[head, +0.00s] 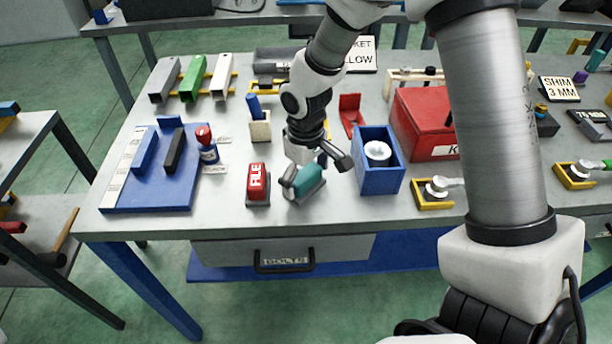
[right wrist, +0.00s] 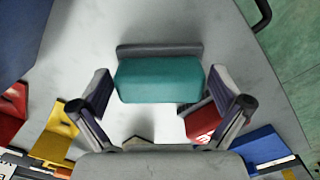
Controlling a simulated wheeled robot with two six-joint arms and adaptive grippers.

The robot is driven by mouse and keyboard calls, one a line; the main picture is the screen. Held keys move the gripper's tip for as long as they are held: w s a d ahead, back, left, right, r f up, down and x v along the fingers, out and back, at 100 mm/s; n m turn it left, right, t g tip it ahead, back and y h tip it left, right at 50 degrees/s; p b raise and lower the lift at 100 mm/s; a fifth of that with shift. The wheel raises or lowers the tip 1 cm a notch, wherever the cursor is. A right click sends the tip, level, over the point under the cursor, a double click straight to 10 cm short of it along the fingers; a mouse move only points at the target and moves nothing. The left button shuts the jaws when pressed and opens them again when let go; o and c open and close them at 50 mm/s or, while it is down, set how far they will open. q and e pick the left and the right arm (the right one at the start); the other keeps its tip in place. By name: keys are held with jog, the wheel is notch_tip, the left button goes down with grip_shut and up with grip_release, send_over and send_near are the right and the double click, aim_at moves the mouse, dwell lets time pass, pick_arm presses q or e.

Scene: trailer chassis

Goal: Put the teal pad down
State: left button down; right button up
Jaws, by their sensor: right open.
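The teal pad (head: 310,179) is at the front of the grey table, with a grey strip along one side. In the right wrist view the teal pad (right wrist: 160,80) lies between the two fingertips. My right gripper (head: 317,170) is open, low over the pad, with one finger at each end of it. In the right wrist view the fingers of my right gripper (right wrist: 162,84) stand apart, with narrow gaps to the pad. The pad seems to rest on the table; its underside is hidden. My left gripper is not in view.
A red FILE block (head: 258,183) stands just left of the pad. A blue box (head: 377,176) with a white round part stands to the right. A blue board (head: 150,185) with bars and a red-topped stamp (head: 206,145) are further left. A drawer (head: 285,252) hangs below the front edge.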

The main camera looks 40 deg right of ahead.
aim_at(306, 175)
jog(key=shift+r, duration=0.1)
jog(key=shift+r, duration=0.25)
notch_tip(306, 175, up, 12)
jog(key=shift+p, duration=0.4)
jog(key=shift+s+f, duration=0.1)
jog(key=shift+f, duration=0.05)
